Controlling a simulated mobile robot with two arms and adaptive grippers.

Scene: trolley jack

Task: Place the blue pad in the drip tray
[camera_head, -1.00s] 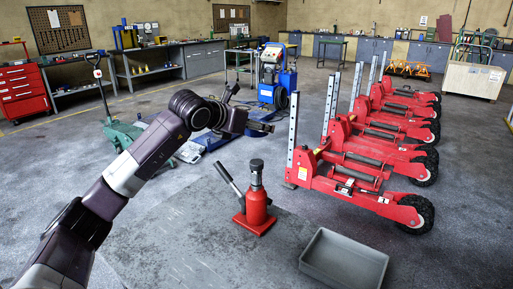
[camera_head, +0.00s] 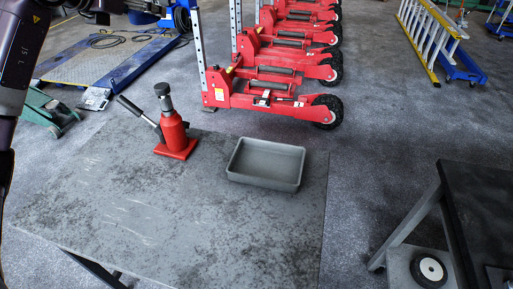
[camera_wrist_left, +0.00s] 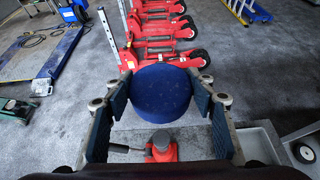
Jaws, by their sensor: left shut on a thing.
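The blue pad (camera_wrist_left: 160,98), a thick round disc, is held between the two fingers of my left gripper (camera_wrist_left: 162,82) in the left wrist view. The fingers press on its left and right sides. The drip tray (camera_head: 238,173) is a grey, shallow, open rectangular box, empty, on the table in the head view. Part of it shows at the lower right of the left wrist view (camera_wrist_left: 262,148), lower than the pad and apart from it. In the head view the pad is not visible; my left arm runs up the left edge. My right gripper is not in view.
A red bottle jack (camera_head: 174,137) with a handle stands on the grey table (camera_head: 150,225), left of the tray. The table's front is clear. Red trolley jacks (camera_head: 270,90) stand on the floor behind. A dark cart (camera_head: 480,205) is at the right.

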